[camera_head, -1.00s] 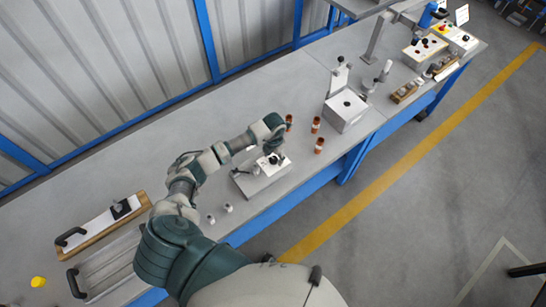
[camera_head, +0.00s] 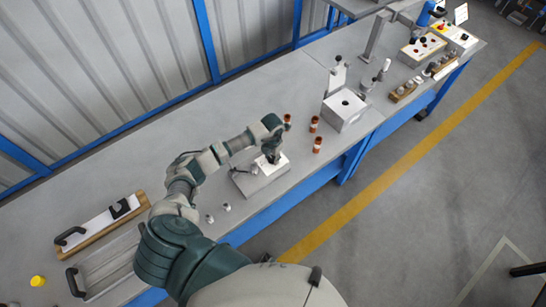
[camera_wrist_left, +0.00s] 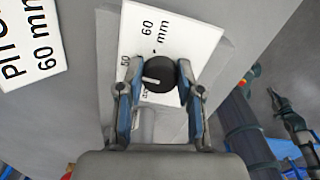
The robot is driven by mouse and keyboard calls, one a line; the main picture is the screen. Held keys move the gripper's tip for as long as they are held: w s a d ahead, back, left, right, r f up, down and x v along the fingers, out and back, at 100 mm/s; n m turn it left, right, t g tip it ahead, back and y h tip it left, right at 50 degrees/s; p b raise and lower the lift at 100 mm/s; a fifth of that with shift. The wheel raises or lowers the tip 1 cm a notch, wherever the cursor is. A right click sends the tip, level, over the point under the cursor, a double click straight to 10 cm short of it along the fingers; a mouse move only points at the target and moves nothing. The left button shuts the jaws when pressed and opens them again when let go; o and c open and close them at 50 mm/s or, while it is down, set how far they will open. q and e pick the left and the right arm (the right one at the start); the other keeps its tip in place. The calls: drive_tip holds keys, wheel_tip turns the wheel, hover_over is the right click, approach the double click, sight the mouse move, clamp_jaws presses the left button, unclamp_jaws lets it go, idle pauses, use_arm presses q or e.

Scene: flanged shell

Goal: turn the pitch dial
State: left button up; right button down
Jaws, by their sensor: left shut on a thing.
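The pitch dial (camera_wrist_left: 160,75) is a round black knob with a white pointer line, on a white scale plate (camera_wrist_left: 185,35) marked "50" and "60 mm". In the left wrist view the pointer lies toward the left. My left gripper (camera_wrist_left: 158,82) is shut on the dial, one finger on each side. In the head view my left gripper (camera_head: 272,155) reaches down onto the small grey box (camera_head: 262,180) that carries the dial, and mostly hides the dial there. My right gripper is not in view.
Several copper-coloured cylinders (camera_head: 314,124) stand just beyond the box. A larger grey block (camera_head: 344,110) stands farther right. Two small metal pieces (camera_head: 226,207) lie nearer on the bench (camera_head: 110,160). A tray (camera_head: 108,265) is at the lower left.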

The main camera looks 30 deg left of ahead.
use_arm(q)
drive_tip(key=shift+m+b, duration=0.3)
drive_tip(key=shift+m, duration=0.2)
drive_tip(key=shift+a+f+m+b, duration=0.15)
drive_tip(key=shift+m+b, duration=0.55)
drive_tip(key=shift+m, duration=0.5)
drive_tip(key=m+b, duration=0.3)
drive_tip(key=m, duration=0.3)
drive_tip(key=shift+d+r+m+b, duration=0.2)
drive_tip(key=shift+m+b, duration=0.4)
drive_tip(key=shift+m, duration=0.4)
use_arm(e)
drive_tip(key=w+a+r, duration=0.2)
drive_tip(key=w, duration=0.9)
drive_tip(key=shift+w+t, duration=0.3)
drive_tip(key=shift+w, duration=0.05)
use_arm(q)
drive_tip(key=o, duration=1)
drive_tip(key=shift+c, duration=0.2)
drive_tip(key=shift+o, duration=1)
